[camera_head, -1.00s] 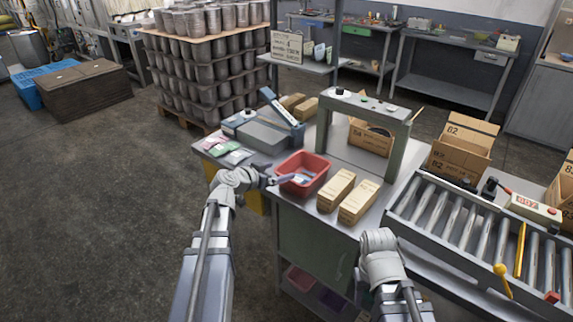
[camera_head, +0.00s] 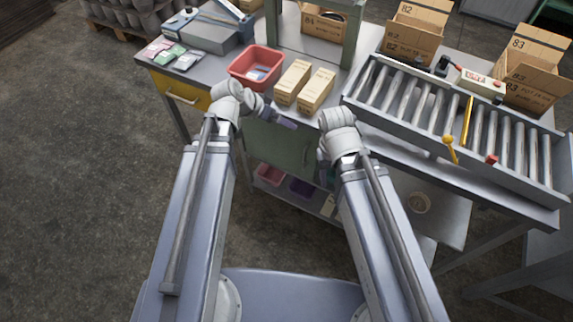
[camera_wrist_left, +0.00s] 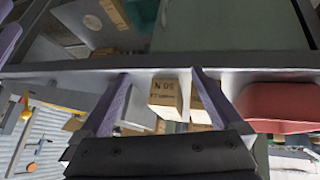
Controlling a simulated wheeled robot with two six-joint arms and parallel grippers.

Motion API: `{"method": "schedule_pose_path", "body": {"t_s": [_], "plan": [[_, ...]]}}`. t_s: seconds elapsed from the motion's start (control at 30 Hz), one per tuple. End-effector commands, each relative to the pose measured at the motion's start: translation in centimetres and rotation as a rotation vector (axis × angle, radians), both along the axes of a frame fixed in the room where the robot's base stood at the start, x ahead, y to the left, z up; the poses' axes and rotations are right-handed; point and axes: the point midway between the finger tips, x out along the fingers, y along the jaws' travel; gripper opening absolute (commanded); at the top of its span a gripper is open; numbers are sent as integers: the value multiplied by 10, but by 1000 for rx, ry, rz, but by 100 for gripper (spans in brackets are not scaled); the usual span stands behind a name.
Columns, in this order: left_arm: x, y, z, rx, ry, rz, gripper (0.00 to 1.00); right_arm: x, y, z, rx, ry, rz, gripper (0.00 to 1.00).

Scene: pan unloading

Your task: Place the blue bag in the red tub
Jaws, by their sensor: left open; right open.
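The red tub (camera_head: 274,78) stands on the table, left of two tan boxes. A small pale-blue item (camera_head: 258,73), seemingly the blue bag, lies inside it. In the left wrist view the tub (camera_wrist_left: 285,105) shows at the right, its inside hidden. My left gripper (camera_head: 286,121) is in front of the table edge, below and right of the tub, apart from it. In the left wrist view its two fingers (camera_wrist_left: 158,92) are spread with nothing held. My right gripper (camera_head: 323,165) hangs in front of the table, partly hidden by its wrist; it is open, with nothing seen in it.
Pink, green and pale bags (camera_head: 174,56) lie at the table's left end. Two tan boxes (camera_head: 304,86) stand right of the tub. A roller conveyor (camera_head: 455,115) runs along the right, with open cartons (camera_head: 412,35) behind it. Bins (camera_head: 301,187) sit on a lower shelf.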

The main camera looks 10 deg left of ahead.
Motion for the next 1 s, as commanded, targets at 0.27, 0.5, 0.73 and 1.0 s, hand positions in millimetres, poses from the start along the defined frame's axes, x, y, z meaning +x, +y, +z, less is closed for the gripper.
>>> {"method": "schedule_pose_path", "body": {"t_s": [0.27, 0.5, 0.73, 1.0], "plan": [[-111, -56, -44, 352, 413, 41, 100, 0, 0, 0, 0, 0, 0, 50], [-146, -54, -45, 537, 495, 149, 100, 0, 0, 0, 0, 0, 0, 50], [-148, -53, -44, 557, 502, 166, 100, 0, 0, 0, 0, 0, 0, 50], [-148, -53, -44, 555, 501, 165, 100, 0, 0, 0, 0, 0, 0, 50]]}}
